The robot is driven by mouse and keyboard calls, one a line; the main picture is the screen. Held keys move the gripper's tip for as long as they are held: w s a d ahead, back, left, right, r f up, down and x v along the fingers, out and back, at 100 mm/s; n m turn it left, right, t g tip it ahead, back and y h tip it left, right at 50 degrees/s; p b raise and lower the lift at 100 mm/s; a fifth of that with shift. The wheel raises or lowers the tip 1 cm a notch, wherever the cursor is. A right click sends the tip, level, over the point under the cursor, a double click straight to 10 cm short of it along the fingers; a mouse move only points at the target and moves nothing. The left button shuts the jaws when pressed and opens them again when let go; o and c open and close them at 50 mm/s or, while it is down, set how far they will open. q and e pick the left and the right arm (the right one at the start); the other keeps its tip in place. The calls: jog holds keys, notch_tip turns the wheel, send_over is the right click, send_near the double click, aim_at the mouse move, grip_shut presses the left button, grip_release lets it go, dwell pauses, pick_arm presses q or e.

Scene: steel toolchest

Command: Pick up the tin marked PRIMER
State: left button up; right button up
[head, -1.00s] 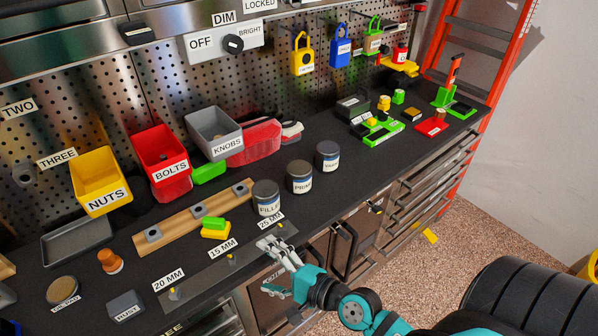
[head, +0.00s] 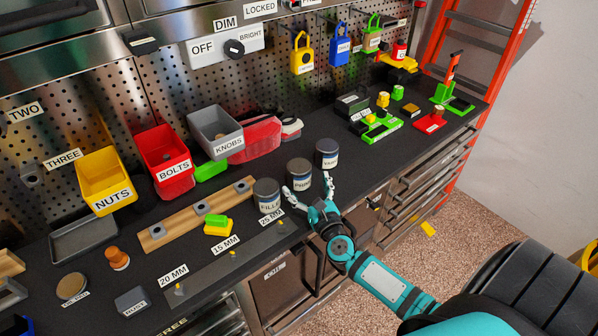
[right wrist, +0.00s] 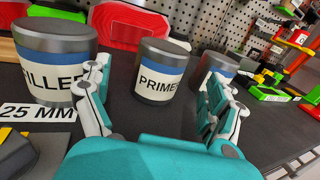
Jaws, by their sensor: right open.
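The PRIMER tin (head: 299,174) is a dark grey tin with a blue band and white label. It stands upright on the black worktop, between the FILLER tin (head: 267,194) and a third similar tin (head: 327,153). My right gripper (head: 308,193) is open and empty, its fingers pointing toward the PRIMER tin. In the right wrist view the PRIMER tin (right wrist: 160,72) stands ahead, between and beyond the spread fingers (right wrist: 155,95). The left finger is close to the FILLER tin (right wrist: 58,62); I cannot tell if they touch. My left gripper is not in view.
A wooden rail (head: 190,216) and a metal strip (head: 215,262) with small pegs lie left of the tins. Red BOLTS (head: 162,150) and grey KNOBS (head: 212,125) bins stand behind. The worktop right of the third tin has free room.

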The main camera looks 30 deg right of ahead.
aim_at(298, 169)
jog(key=p+x, duration=0.1)
jog(key=x, duration=0.6)
jog(key=shift+w+d, duration=0.1)
jog(key=shift+d, duration=0.05)
jog(key=shift+r, duration=0.1)
jog(key=shift+c, duration=1.4)
jog(key=c, duration=1.3)
